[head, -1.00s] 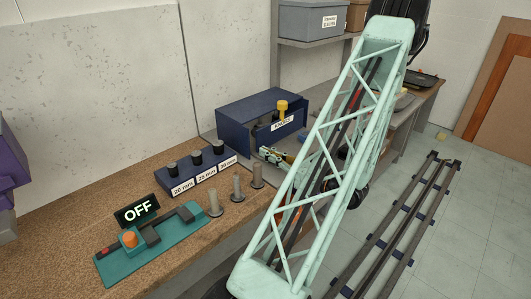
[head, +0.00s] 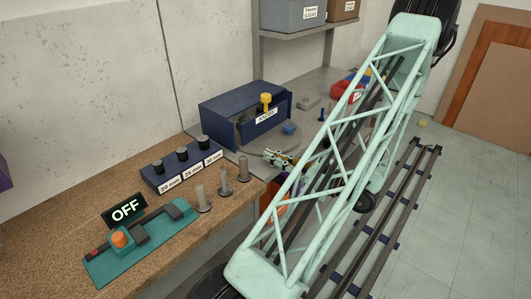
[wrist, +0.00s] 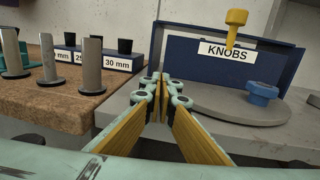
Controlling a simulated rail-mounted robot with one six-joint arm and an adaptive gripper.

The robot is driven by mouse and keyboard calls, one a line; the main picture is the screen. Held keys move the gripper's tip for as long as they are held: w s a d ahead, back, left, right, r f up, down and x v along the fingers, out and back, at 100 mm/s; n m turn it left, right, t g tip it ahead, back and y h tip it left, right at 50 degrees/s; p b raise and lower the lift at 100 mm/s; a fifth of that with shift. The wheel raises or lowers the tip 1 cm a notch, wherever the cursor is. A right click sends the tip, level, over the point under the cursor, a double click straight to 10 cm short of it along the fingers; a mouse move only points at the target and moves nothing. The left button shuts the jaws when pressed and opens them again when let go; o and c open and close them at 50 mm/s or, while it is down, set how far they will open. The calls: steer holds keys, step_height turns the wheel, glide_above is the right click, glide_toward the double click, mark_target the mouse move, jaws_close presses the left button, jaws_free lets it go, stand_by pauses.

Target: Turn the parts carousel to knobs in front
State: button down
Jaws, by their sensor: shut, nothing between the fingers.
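The parts carousel shows as a round grey turntable (head: 262,137), also in the wrist view (wrist: 215,104). A dark blue housing (head: 225,112) stands around its back. A white KNOBS label (wrist: 226,52) is on a blue panel facing me. A yellow knob (wrist: 236,22) rises at the panel's top edge. A blue knob (wrist: 262,92) stands on the turntable at the right, also in the head view (head: 289,129). My gripper (head: 268,154) is shut and empty at the turntable's near left edge; its fingers (wrist: 160,84) meet in the wrist view. I cannot tell whether they touch the turntable.
Left of the carousel is a blue block with black caps and size labels (head: 182,166), with several grey pegs (head: 223,182) before it. A teal OFF switch panel (head: 138,243) lies nearer. Red and blue bins (head: 349,88) stand behind my arm. Floor rails (head: 400,205) run at right.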

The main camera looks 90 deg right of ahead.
mark_target(278, 168)
steer(key=shift+a+p+v, duration=0.2)
steer(key=shift+p+v, duration=0.1)
steer(key=shift+v, duration=1.55)
steer(key=shift+w, duration=0.15)
steer(key=shift+w, duration=0.15)
